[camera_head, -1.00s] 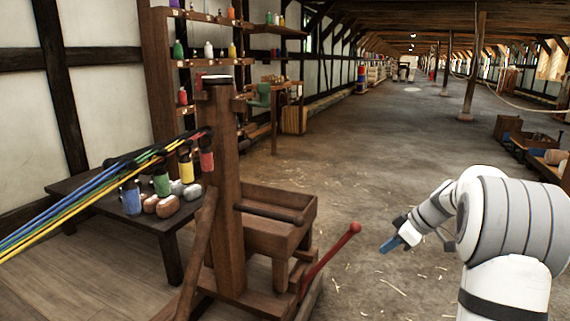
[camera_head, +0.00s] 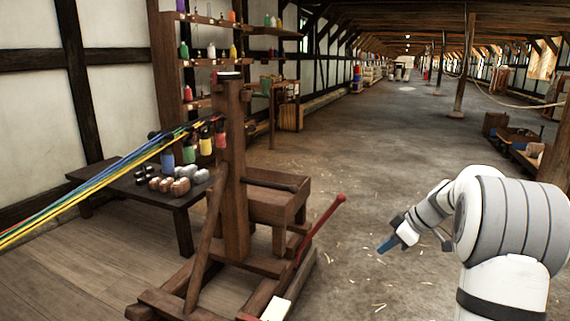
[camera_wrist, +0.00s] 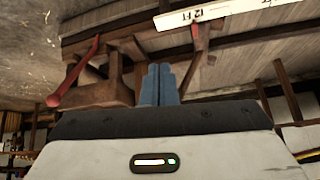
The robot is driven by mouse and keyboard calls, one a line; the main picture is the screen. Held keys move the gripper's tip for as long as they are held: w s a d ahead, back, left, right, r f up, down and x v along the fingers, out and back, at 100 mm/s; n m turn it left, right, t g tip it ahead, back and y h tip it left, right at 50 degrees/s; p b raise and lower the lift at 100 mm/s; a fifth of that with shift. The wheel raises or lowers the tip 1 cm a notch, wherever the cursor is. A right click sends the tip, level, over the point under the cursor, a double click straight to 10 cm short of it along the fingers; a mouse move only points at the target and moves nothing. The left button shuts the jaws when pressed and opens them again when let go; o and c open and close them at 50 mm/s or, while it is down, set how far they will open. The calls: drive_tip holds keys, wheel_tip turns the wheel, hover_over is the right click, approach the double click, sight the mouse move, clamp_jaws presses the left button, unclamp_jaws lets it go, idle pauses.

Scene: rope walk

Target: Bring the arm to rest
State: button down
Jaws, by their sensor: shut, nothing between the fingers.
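My arm reaches in from the right side of the head view, bent at the elbow. My gripper (camera_head: 388,245) hangs over open floor, right of the red lever. Its blue fingers also show in the wrist view (camera_wrist: 158,84), pressed side by side with nothing between them. The fingers appear clear of everything around them. The wooden twisting stand (camera_head: 231,180) stands to the left of the gripper, with the red lever (camera_head: 322,229) angled up from its base.
Blue, green and yellow ropes (camera_head: 90,195) run to the stand from the left. A low dark table (camera_head: 185,200) holds several weights (camera_head: 180,187). Shelves of bottles (camera_head: 207,62) line the wall. The aisle floor (camera_head: 385,140) beyond is clear.

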drive_tip(key=s+a+r+m+g+h+p, duration=0.1)
drive_tip(key=s+a+r+m+p, duration=0.15)
drive_tip(key=s+r+p, duration=0.35)
drive_tip(key=s+a+r+m+h+p, duration=0.1)
drive_tip(key=s+a+r+p, duration=0.35)
drive_tip(key=r, duration=0.35)
drive_tip(key=s+a+r+m+g+h+p, duration=0.1)
drive_tip(key=s+a+r+m+p, duration=0.15)
drive_tip(key=s+r+p, duration=0.4)
drive_tip(key=s+a+r+m+h+p, duration=0.1)
drive_tip(key=s+r+m+p, duration=0.1)
drive_tip(key=s+r+p, duration=0.3)
drive_tip(key=s+a+r+m+t+h+p, duration=0.1)
drive_tip(key=s+r+m+h+p, duration=0.1)
drive_tip(key=s+r+p, duration=0.4)
drive_tip(key=s+m+p, duration=0.1)
drive_tip(key=s+p, duration=0.2)
drive_tip(key=s, duration=0.1)
drive_tip(key=shift+s+a+r+p, duration=0.25)
drive_tip(key=shift+s+r+p, duration=0.05)
drive_tip(key=shift+p, duration=0.05)
